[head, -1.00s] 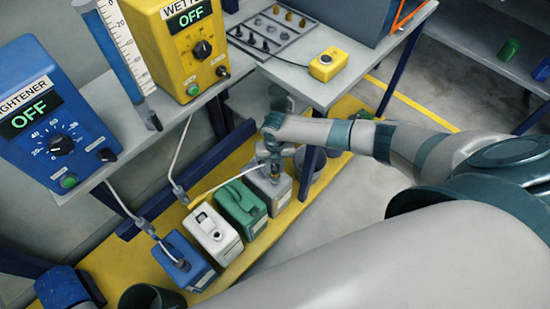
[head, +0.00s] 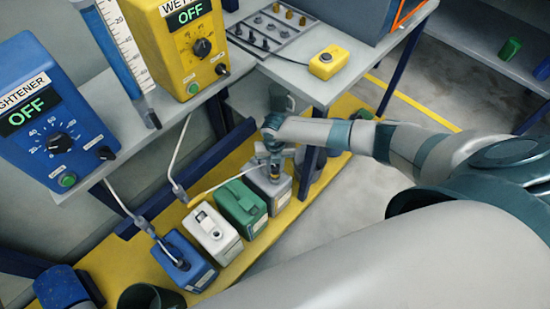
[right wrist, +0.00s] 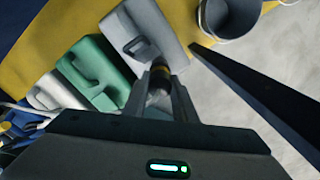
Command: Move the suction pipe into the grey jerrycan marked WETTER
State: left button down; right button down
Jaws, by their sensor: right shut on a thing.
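The grey jerrycan (head: 262,187) stands at the right end of a row of cans on the yellow platform; I cannot read its label. The can's opening is hidden, so I cannot tell if the tip is inside. My left gripper is out of view.
Green (head: 240,208), white (head: 213,235) and blue (head: 184,262) jerrycans stand to the left; another pipe is at the blue one. A grey bucket (right wrist: 232,15) is close beside the grey can. A dark blue table leg (head: 310,172) and the tabletop (head: 318,88) are close to my right arm.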

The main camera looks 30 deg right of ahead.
jog(key=shift+f+b, duration=0.6)
jog(key=shift+f, duration=0.25)
jog(key=c, duration=1.4)
grip_release()
jog(key=shift+o, duration=0.2)
